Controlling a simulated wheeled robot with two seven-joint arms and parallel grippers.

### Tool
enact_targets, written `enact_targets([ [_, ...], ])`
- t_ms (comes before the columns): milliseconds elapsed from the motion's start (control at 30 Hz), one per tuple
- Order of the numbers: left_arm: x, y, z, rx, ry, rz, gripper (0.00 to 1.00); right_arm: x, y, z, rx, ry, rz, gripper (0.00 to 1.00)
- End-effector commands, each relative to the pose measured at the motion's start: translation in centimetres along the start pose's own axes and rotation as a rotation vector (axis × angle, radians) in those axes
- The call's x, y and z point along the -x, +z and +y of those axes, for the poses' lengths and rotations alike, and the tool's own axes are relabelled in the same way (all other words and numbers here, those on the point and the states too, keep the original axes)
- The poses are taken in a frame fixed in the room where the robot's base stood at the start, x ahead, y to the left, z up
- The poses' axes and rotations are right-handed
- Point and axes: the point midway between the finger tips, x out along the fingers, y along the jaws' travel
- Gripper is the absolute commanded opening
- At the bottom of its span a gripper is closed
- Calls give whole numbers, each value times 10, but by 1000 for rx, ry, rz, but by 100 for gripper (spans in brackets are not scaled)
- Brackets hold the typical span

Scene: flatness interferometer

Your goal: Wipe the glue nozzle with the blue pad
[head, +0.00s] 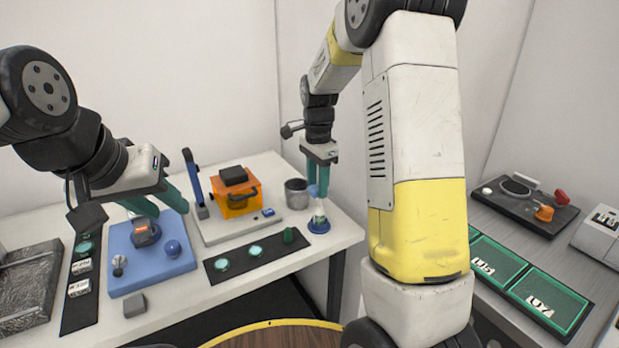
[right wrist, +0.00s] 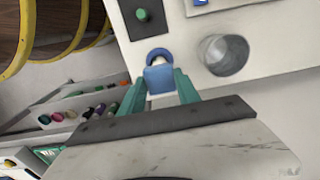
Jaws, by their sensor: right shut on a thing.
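My right gripper (head: 319,180) points down near the back table's right end, shut on the light-blue pad (head: 313,190). In the right wrist view the pad (right wrist: 160,79) sits between the teal fingertips (right wrist: 160,88). Just below the pad in the head view is a small pale glue bottle (head: 319,212) standing in a round blue base (head: 319,227). Its nozzle is hidden by the pad and fingers, so I cannot tell whether they touch. My left gripper (head: 158,200) is open and empty above a blue plate, its fingers apart.
The blue plate (head: 184,262) carries a dark block and a blue knob. An orange fixture (head: 237,198) and a grey metal cup (head: 296,193) stand behind a dark mat (head: 271,249) with green discs. A grey tray (head: 48,290) lies far left. Green-framed trays (head: 548,300) lie right.

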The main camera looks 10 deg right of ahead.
Motion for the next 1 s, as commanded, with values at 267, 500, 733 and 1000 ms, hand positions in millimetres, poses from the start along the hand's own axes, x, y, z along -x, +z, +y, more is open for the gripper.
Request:
enact_targets([
  [267,0,0,0,0,0,0,36,0,-6,2,-1,1,0,6],
  [500,0,0,0,0,0,0,36,1,-13,5,-1,0,0,6],
  [733,0,0,0,0,0,0,36,1,-9,3,1,-1,0,6],
  [1000,0,0,0,0,0,0,36,0,0,0,1,-1,0,6],
])
